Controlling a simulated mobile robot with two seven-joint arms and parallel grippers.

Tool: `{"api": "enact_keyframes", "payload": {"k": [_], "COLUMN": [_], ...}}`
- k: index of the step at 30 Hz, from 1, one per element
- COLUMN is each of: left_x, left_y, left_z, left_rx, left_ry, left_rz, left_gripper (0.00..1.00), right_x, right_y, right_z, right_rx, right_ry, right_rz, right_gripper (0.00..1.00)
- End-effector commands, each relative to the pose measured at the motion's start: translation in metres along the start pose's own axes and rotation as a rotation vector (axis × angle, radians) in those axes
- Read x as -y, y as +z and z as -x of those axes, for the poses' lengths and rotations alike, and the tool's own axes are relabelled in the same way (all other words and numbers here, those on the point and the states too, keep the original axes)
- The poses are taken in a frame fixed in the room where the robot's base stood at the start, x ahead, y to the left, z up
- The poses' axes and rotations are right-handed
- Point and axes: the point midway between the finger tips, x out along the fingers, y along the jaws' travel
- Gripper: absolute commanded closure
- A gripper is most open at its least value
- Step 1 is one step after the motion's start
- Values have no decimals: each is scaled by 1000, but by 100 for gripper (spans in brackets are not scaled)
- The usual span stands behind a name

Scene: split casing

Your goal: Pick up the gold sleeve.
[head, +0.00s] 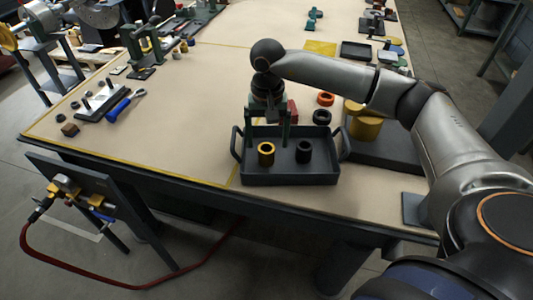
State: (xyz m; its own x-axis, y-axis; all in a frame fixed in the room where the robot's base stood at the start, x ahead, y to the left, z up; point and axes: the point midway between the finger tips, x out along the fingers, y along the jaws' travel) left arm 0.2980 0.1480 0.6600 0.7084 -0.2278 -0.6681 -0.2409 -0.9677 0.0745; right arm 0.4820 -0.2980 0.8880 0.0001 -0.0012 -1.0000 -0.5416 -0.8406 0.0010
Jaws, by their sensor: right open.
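The gold sleeve (266,154) stands upright in a dark handled tray (240,180) near the table's front edge. A black sleeve (304,152) stands in the same tray, just to its right. My right gripper (268,139) points down over the tray. Its two green fingers are spread apart, one to each side of the gold sleeve's position in the picture, with nothing held between them. I cannot tell how far the fingertips are above or behind the sleeve. My left gripper is not in view.
A blue-handled tool (119,109) and a block with pegs (100,101) lie at left. The table between them and the tray is clear.

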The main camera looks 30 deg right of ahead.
Motion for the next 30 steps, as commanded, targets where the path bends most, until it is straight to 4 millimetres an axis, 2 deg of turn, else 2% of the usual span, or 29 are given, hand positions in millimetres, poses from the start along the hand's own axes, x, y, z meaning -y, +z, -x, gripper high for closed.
{"api": "enact_keyframes", "payload": {"k": [3,7,16,30], "left_x": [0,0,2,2], "left_y": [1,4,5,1], "left_z": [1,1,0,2], "left_rx": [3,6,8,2], "left_ry": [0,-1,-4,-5], "left_rz": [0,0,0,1], "left_gripper": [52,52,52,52], "right_x": [2,2,3,2], "right_y": [2,1,1,1], "right_z": [-20,-36,-40,-39], "right_rx": [3,3,0,0], "right_ry": [2,0,-1,-1], "right_rz": [0,0,1,0], "right_gripper": [10,10,10,63]}}
